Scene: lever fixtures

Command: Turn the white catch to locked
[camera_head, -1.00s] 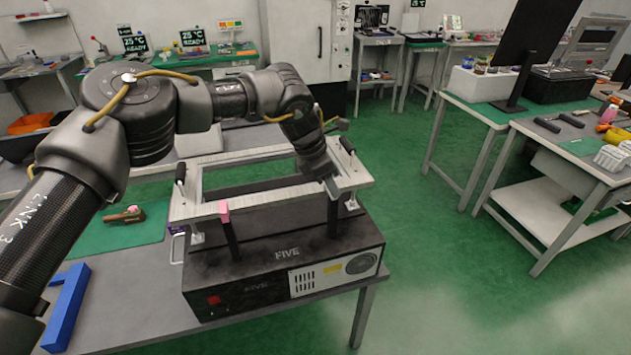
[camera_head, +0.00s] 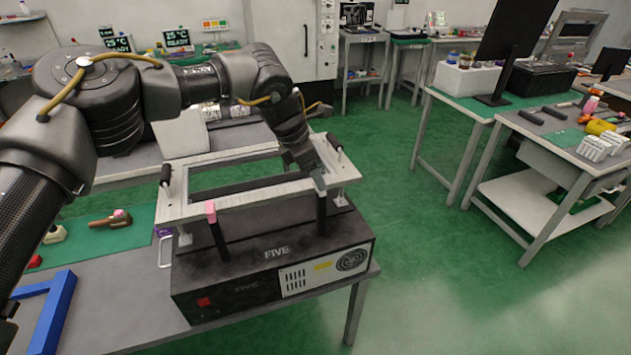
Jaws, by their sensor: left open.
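A black box marked FIVE (camera_head: 268,272) stands on the grey table and carries a pale metal frame (camera_head: 262,196). Two dark upright levers show at the frame's front edge. The left lever (camera_head: 218,240) has a pink tip (camera_head: 211,211). The right lever (camera_head: 321,214) is the likely white catch, but no white shows on it; its top is hidden by my gripper. My left gripper (camera_head: 318,182) is open, pointing down at the top of this right lever. I cannot tell whether it touches. My right gripper is not in view.
A blue bracket (camera_head: 58,310) lies on the table at the left. A brown tool with a pink end (camera_head: 112,219) lies on a green mat behind it. Green floor lies free to the right.

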